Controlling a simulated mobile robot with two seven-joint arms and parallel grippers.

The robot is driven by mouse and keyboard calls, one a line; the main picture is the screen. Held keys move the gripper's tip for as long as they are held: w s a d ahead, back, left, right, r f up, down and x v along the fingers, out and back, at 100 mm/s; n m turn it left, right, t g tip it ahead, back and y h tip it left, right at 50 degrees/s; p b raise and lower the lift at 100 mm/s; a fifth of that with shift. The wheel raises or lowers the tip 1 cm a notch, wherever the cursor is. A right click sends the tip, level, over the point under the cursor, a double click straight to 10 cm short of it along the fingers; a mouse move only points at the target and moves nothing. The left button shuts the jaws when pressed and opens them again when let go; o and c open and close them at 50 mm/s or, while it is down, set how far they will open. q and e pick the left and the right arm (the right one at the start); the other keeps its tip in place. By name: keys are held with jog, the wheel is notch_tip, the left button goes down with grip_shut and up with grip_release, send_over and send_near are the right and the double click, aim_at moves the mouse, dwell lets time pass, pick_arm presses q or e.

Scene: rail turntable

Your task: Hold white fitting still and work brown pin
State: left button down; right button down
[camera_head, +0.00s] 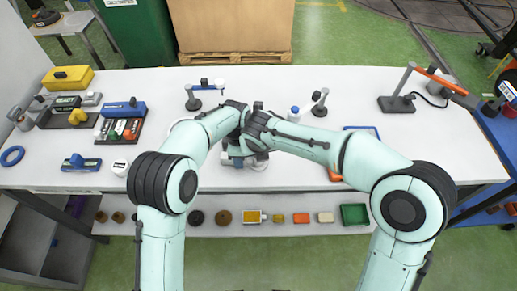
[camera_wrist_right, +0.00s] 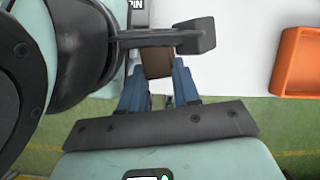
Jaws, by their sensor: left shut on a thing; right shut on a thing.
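My left gripper (camera_head: 236,159) and my right gripper are close together over the middle of the white table, largely covered by my own wrists in the head view. In the right wrist view, the blue fingers of my right gripper (camera_wrist_right: 159,88) are shut on the brown pin (camera_wrist_right: 157,63), one finger on each side. A dark bar crosses just above the pin and hides its far end. A pale part at the left gripper in the head view seems to be the white fitting (camera_head: 260,160); its contact with the fingers is hidden.
The white table (camera_head: 330,85) holds tool trays at left (camera_head: 118,125), small stands at the back (camera_head: 320,103) and a lamp-like arm at right (camera_head: 397,103). An orange tray (camera_wrist_right: 300,62) lies right of my right gripper. A lower shelf (camera_head: 180,224) carries several small parts.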

jog(key=shift+a+r, duration=0.1)
pick_arm(q)
jog(key=shift+a+f, duration=0.3)
pick_arm(e)
notch_tip(320, 180, up, 7)
jog(key=shift+a, duration=0.3)
dwell(0.6)
pick_arm(q)
jog(key=shift+s, duration=0.1)
jog(key=shift+d, duration=0.1)
pick_arm(e)
jog(key=c, duration=0.7)
grip_release()
jog(key=shift+c, duration=0.2)
pick_arm(q)
jog(key=shift+s+d+r, duration=0.1)
jog(key=shift+d+r, duration=0.05)
jog(key=shift+d, duration=0.3)
jog(key=shift+a, duration=0.1)
jog(key=shift+r, duration=0.1)
pick_arm(e)
jog(key=v, duration=0.7)
jog(key=shift+s+d+r, duration=0.2)
jog(key=shift+s+r, duration=0.05)
jog(key=shift+s, duration=0.05)
